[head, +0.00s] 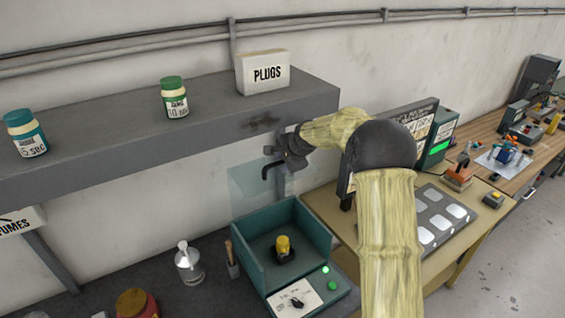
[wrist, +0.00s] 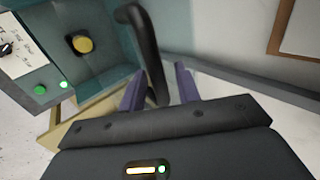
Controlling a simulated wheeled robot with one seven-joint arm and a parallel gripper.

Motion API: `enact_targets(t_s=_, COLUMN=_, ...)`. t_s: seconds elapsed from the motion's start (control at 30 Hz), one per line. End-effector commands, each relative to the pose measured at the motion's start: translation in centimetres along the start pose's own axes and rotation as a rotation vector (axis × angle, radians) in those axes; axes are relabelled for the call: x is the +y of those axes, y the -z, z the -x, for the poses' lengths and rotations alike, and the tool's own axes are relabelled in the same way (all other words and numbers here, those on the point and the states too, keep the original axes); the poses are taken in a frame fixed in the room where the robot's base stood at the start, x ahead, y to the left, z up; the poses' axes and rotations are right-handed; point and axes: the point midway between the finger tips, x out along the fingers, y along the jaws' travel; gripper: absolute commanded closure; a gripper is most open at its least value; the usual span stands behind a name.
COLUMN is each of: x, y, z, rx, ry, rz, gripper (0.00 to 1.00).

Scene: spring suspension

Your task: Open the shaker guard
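The shaker (head: 262,285) is a teal open-topped box with a yellow-topped item (head: 284,246) inside; its teal wall also shows in the wrist view (wrist: 100,18). Its clear guard (head: 250,188) stands raised, roughly upright, at the back of the box. A black bent handle (head: 266,171) is at the guard's upper right. My gripper (head: 284,158) is beside this handle, above the box. In the wrist view, the handle (wrist: 150,60) runs between my two purple fingers (wrist: 160,88), with a gap on each side. The fingers look open. The head view hides the fingertips' contact.
A grey shelf (head: 110,150) with two jars and a PLUGS box (head: 263,73) is above and left of my gripper. A white bottle (head: 188,264) stands left of the shaker.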

Motion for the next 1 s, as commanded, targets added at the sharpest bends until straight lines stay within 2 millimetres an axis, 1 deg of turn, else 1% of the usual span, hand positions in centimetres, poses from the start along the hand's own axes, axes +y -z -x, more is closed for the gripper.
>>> enact_targets(t_s=0.27, x=0.1, y=0.0, z=0.2, rx=0.001, ry=0.0, rz=0.0, gripper=0.67)
enact_targets(t_s=0.37, x=0.2, y=0.0, z=0.8, rx=0.002, ry=0.002, rz=0.0, gripper=0.67)
enact_targets(t_s=0.57, x=0.4, y=-0.1, z=2.6, rx=0.002, ry=0.003, rz=0.001, gripper=0.67)
enact_targets(t_s=1.0, x=5.5, y=0.0, z=6.7, rx=0.003, ry=0.002, rz=-0.002, gripper=0.67)
